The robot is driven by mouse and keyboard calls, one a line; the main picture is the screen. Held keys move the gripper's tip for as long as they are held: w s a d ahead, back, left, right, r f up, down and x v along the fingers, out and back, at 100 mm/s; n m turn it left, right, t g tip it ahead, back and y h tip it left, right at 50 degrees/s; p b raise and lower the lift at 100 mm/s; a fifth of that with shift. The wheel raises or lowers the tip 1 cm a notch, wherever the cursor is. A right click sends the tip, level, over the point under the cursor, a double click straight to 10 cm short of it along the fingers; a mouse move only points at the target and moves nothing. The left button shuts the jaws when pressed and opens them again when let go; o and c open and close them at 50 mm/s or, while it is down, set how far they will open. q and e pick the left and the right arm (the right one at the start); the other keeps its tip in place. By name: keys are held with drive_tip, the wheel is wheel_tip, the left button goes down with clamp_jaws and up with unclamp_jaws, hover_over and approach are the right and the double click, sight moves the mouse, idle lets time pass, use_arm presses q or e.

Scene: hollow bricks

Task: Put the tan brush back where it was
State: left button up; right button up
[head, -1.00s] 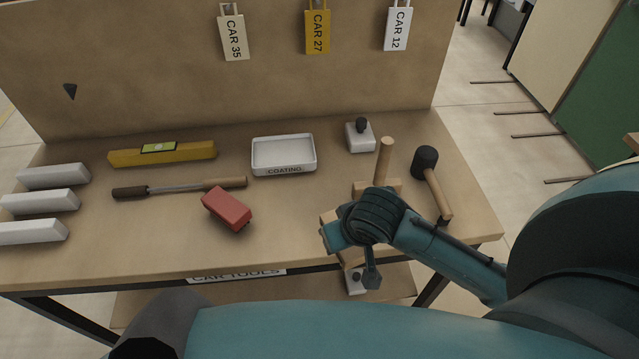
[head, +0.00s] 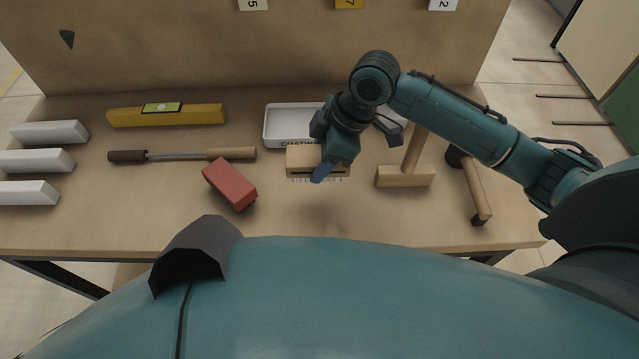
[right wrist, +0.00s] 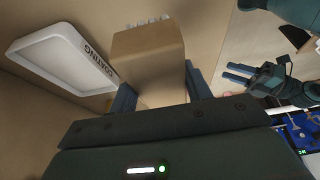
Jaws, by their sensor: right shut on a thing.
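The tan brush (head: 303,158) is a wooden block with pale bristles along its lower side. My right gripper (head: 330,165) is shut on it and holds it in front of the white tray marked COATING (head: 277,127). In the right wrist view the brush (right wrist: 148,60) sits between the two fingers (right wrist: 160,90), and the tray rim (right wrist: 40,42) lies to its left. The brush appears to be above the table; its exact height is hard to tell. My left gripper (right wrist: 238,74) shows only in the right wrist view, with its fingers apart and empty.
A red block (head: 229,184) lies left of the brush, with a wooden-handled tool (head: 180,155) and a yellow level (head: 165,115) behind. A wooden mallet (head: 405,176) and a black-headed hammer (head: 476,185) are to the right. White blocks (head: 35,160) line the left edge.

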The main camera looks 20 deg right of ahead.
drive_tip(key=shift+f, duration=3.4)
drive_tip(key=shift+f, duration=0.2)
drive_tip(key=o, duration=0.9)
drive_tip(key=shift+r, duration=0.1)
drive_tip(key=v, duration=1.2)
drive_tip(key=shift+r, duration=0.1)
